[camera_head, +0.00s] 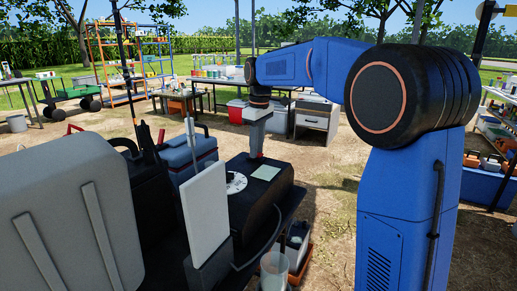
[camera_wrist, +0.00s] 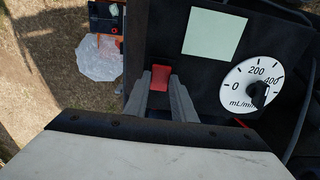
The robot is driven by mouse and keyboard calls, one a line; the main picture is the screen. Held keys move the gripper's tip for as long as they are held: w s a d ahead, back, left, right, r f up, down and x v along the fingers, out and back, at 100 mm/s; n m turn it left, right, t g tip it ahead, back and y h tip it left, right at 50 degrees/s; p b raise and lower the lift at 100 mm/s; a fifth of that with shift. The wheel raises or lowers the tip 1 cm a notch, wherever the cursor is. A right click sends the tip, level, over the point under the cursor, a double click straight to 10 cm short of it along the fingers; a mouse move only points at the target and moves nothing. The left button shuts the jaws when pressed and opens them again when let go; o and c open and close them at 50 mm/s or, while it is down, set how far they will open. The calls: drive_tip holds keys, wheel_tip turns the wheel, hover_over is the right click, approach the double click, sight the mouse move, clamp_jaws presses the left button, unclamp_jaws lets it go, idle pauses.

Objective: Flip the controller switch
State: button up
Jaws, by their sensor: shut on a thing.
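The controller is a black box, seen in the head view (camera_head: 255,205) and filling the upper part of the wrist view (camera_wrist: 168,30). Its red switch (camera_wrist: 160,76) is at the box's near edge in the wrist view. My gripper (camera_wrist: 160,88) is shut on the red switch, with one grey finger on each side of it. In the head view my gripper (camera_head: 257,156) reaches down to the far edge of the box, and the switch is hidden there. A white dial (camera_wrist: 251,84) marked in mL/min with a black knob and a pale green square (camera_wrist: 211,34) are on the box.
A cable runs beside the dial in the wrist view. A translucent container (camera_head: 273,270) stands low in front of the box. A white upright panel (camera_head: 206,205) and a large grey case (camera_head: 65,215) are at the left. Tables and shelves stand behind.

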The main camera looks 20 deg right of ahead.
drive_tip(key=shift+w+g+h, duration=0.1)
drive_tip(key=shift+g+h, duration=0.2)
drive_tip(key=shift+a, duration=0.1)
drive_tip(key=o, duration=1.1)
drive_tip(key=shift+c, duration=0.2)
drive_tip(key=shift+r, duration=0.1)
wheel_tip(320, 180, up, 17)
drive_tip(key=shift+r, duration=0.1)
